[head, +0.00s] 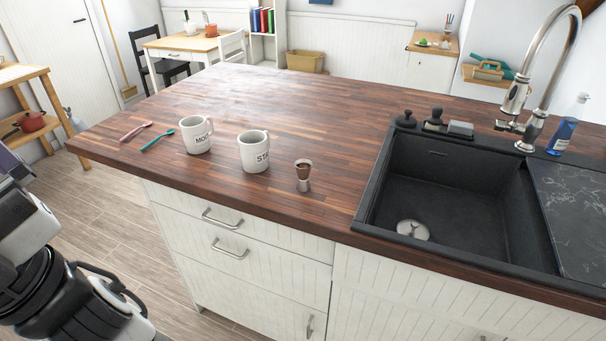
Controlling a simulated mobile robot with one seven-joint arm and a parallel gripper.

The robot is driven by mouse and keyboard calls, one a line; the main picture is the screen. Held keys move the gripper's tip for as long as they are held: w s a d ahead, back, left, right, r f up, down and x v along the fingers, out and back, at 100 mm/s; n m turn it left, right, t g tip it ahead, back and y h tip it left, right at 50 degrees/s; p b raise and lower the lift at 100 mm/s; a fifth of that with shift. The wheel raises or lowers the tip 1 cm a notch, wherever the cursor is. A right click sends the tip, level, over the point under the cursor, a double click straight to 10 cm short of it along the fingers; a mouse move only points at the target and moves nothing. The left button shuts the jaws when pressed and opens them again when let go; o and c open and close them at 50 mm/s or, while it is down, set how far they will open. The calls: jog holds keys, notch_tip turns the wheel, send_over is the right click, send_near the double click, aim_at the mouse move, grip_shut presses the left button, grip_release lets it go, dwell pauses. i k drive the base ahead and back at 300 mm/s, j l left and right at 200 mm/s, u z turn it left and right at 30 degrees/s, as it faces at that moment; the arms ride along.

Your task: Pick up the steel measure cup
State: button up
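The steel measure cup (303,175) stands upright on the wooden countertop (290,104), near its front edge. It is small, with a narrow waist, a shiny lower part and a brownish look at its upper part. It stands to the right of a white mug (254,152) with dark lettering, with a small gap between them. Part of my arm shows at the left edge of the head view, well away from the cup. I cannot make out my gripper's fingers in this view.
Another white mug (196,134), a teal utensil (157,140) and a pink utensil (135,131) lie or stand further left. A black sink (449,200) with a tall faucet (535,90) is at the right. Drawers fill the counter's front. The counter behind the cup is clear.

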aim_at(303, 165)
jog(key=j+z, duration=0.15)
jog(key=z, duration=0.95)
jog(key=j+z, duration=0.4)
jog(key=k+j+z, duration=0.15)
jog(key=j+z, duration=0.3)
jog(key=k+j+z, duration=0.2)
jog(key=j, duration=0.25)
jog(key=k+j+z, duration=0.15)
jog(key=k+j, duration=0.25)
jog(key=j, duration=0.3)
jog(key=k+j, duration=0.1)
jog(key=j, duration=0.3)
jog(key=k+j, duration=0.1)
jog(key=j, duration=0.3)
jog(key=k+j, duration=0.1)
jog(key=j, duration=0.3)
